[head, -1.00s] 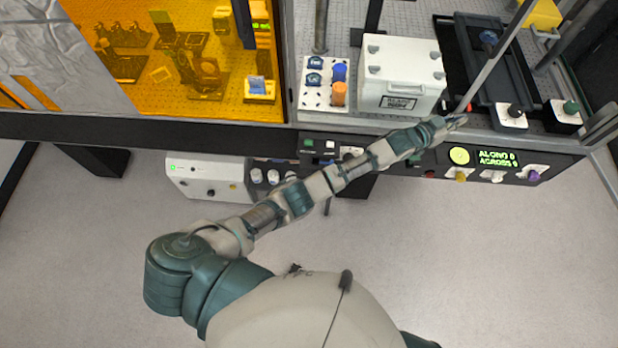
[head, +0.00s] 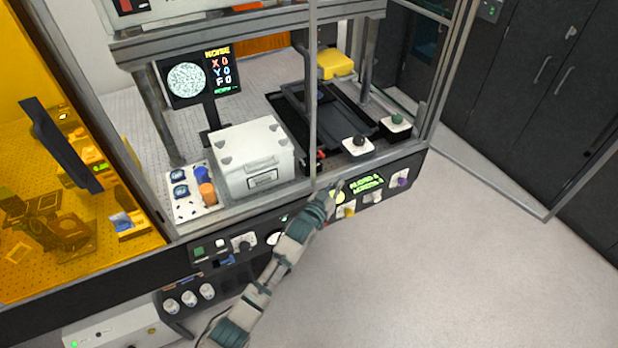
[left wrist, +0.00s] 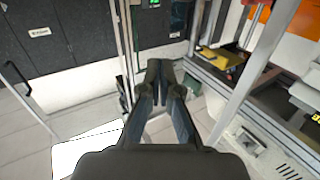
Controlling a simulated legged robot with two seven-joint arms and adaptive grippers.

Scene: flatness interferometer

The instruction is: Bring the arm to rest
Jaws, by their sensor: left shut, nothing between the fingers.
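My left arm reaches up from the bottom of the head view to the front panel of the bench. My left gripper (head: 331,190) is by the panel's lit green display (head: 365,184), in front of the enclosure's upright post. In the left wrist view the two dark fingers (left wrist: 165,68) lie close together with nothing between them. Whether the gripper touches the panel cannot be told. My right gripper is not in view.
A white box (head: 252,160) stands on the bench beside a holder with blue and orange caps (head: 207,193). A black stage (head: 325,120) lies behind the post (head: 312,90). An open glass door (head: 500,170) stands at right. The floor (head: 450,270) is clear.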

